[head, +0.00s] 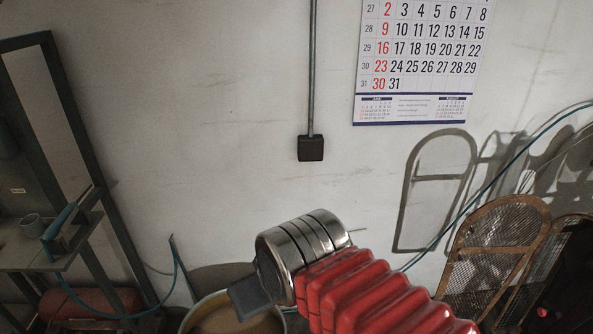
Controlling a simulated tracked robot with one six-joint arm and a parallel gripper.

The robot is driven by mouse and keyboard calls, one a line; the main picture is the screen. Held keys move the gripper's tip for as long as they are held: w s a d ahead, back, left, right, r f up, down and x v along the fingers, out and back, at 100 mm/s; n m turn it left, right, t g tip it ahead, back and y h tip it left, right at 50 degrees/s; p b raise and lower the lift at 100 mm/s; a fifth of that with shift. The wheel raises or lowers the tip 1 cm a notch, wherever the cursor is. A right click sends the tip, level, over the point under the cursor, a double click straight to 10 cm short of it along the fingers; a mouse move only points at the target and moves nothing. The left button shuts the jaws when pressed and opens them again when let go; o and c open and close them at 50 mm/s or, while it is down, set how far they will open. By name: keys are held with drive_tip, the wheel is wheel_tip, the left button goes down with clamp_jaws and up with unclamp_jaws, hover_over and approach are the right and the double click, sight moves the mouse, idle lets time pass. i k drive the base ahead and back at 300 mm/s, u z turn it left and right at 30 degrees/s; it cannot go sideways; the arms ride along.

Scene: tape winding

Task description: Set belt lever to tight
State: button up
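No belt lever can be made out in the head view. A red ribbed sleeve and a banded steel cylinder of my arm fill the lower middle, with a dark block at the cylinder's left end. No gripper fingers show, so I cannot see whether my gripper is open or shut, or what it is near.
A mesh guard with an arched frame (497,245) stands at the right, near hoses along the wall. A round tub (215,318) is partly behind my arm. A bench (22,252) at the left holds a teal-handled tool (60,222) and a cup (32,225). A calendar (424,50) hangs above.

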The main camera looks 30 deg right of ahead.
sight(555, 314)
drive_tip(key=z, duration=3.05)
